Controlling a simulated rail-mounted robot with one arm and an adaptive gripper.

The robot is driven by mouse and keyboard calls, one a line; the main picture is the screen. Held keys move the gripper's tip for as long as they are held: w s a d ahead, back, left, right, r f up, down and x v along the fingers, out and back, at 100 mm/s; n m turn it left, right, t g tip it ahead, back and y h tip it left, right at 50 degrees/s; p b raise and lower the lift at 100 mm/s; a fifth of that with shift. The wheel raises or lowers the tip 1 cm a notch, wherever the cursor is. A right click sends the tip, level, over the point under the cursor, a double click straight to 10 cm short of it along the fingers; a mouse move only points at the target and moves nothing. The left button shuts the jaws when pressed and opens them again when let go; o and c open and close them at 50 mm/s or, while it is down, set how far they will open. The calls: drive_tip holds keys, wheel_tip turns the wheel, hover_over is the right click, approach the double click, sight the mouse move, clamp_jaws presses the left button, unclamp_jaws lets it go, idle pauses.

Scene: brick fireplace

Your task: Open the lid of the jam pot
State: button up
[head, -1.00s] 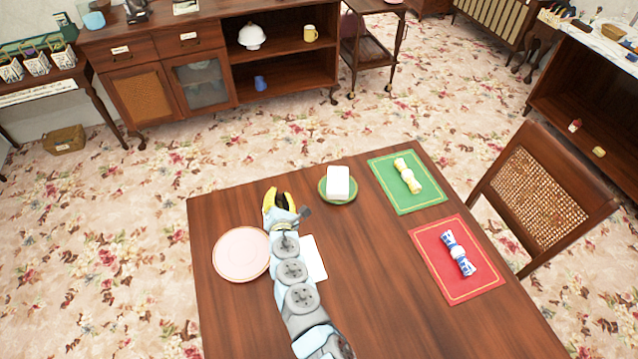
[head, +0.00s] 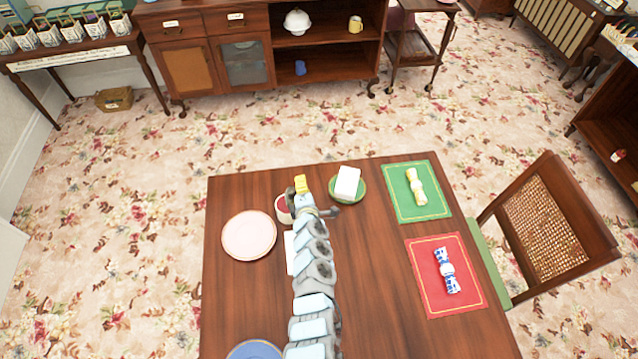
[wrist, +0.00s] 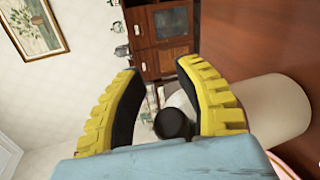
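The jam pot (head: 283,208) stands on the table beside the pink plate, white with some dark red at its top. My gripper and wrist partly hide it in the head view. In the wrist view a pale cylindrical body, which looks like the pot (wrist: 278,108), lies at the right behind a finger. A dark round knob (wrist: 172,124), seemingly the lid's, shows between the yellow fingers of my gripper (wrist: 165,105). The fingers are apart, with a gap beside the knob. In the head view my gripper (head: 301,185) is at the pot's right side; its fingers are small there.
On the wooden table (head: 370,290) are a pink plate (head: 249,235), a green dish (head: 336,195) with a white block, a green mat (head: 432,205), a red mat (head: 420,285) and a blue plate (head: 254,350). A chair (head: 570,220) stands at the right.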

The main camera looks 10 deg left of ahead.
drive_tip(key=shift+o, duration=1.3)
drive_tip(key=shift+a, duration=0.2)
drive_tip(key=shift+s, duration=0.1)
drive_tip(key=v, duration=0.3)
drive_tip(key=shift+s+f, duration=0.1)
drive_tip(key=shift+f, duration=0.05)
drive_tip(key=v, duration=0.9)
